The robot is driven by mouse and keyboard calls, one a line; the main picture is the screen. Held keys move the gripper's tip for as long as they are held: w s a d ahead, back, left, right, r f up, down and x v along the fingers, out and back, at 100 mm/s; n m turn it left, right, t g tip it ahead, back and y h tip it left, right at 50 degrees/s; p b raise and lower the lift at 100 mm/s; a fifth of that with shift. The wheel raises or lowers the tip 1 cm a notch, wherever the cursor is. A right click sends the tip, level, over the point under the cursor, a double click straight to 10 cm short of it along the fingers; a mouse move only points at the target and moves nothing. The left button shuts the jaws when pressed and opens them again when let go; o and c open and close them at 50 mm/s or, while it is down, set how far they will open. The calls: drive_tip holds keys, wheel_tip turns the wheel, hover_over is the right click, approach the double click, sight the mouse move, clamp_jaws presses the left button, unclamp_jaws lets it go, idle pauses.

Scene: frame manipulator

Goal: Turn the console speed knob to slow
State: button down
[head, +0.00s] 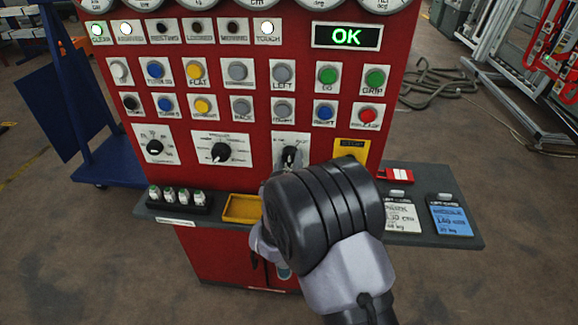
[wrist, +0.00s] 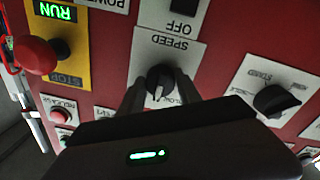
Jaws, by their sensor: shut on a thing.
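The black speed knob (wrist: 160,80) sits on a white plate marked SPEED (wrist: 183,52), which appears upside down in the wrist view. Its white pointer line faces down in that picture, near a partly covered SLOW label. My gripper (wrist: 160,90) is shut on the knob, one dark finger on each side. In the head view the knob (head: 290,156) shows just above my wrist, on the red console (head: 262,178). My arm hides the fingers there.
A yellow STOP plate (head: 352,148) is right of the knob; its red stop button (wrist: 37,55) shows in the wrist view. Another black selector knob (head: 221,152) is to the left. Below are a shelf (head: 450,180), a yellow tray (head: 242,208) and cards. A green OK display (head: 347,36) is lit.

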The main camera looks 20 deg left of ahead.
drive_tip(key=n+b, duration=0.1)
drive_tip(key=n, duration=0.2)
drive_tip(key=shift+f+n, duration=0.1)
drive_tip(key=shift+n, duration=0.2)
drive_tip(key=shift+d+n+y, duration=0.15)
drive_tip(key=shift+n+y, duration=0.25)
drive_tip(key=shift+n, duration=1.6)
drive_tip(key=c, duration=0.8)
unclamp_jaws()
drive_tip(key=shift+c, duration=0.2)
drive_tip(key=p+v, duration=0.1)
drive_tip(key=v, duration=1.6)
drive_tip(key=shift+s, duration=0.25)
